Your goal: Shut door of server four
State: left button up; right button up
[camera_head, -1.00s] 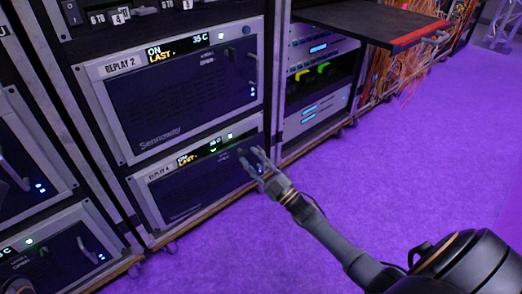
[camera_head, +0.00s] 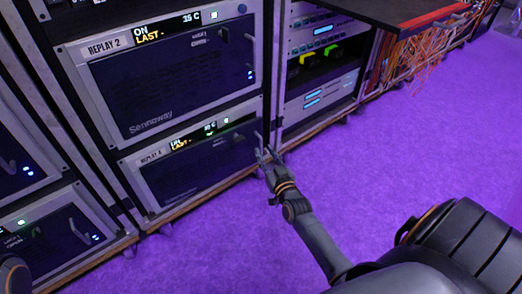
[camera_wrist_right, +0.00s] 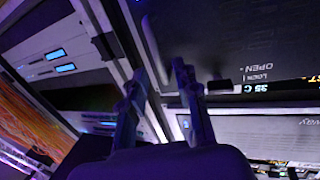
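Server four, labelled Replay 4 (camera_head: 185,165), is the lower unit in the middle rack, with a dark front door in a light frame and a lit display. I cannot tell from here whether its door stands slightly ajar. My right gripper (camera_head: 264,156) is at the right edge of this door, by the handle there. In the right wrist view my right gripper (camera_wrist_right: 160,72) has its two fingers apart, with the dark door panel (camera_wrist_right: 225,40) and its lock/open marking just beyond. I see nothing held between the fingers.
Replay 2 (camera_head: 170,85) sits directly above. At right is a rack with a black shelf (camera_head: 385,12) jutting out, red along its edge, and orange cables (camera_head: 425,55). Other servers (camera_head: 60,235) stand at left. The purple floor (camera_head: 400,140) is clear.

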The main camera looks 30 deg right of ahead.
aim_at(261, 145)
jog(key=shift+b+x, duration=0.8)
jog(key=shift+x, duration=1.45)
jog(key=shift+c, duration=0.2)
grip_shut()
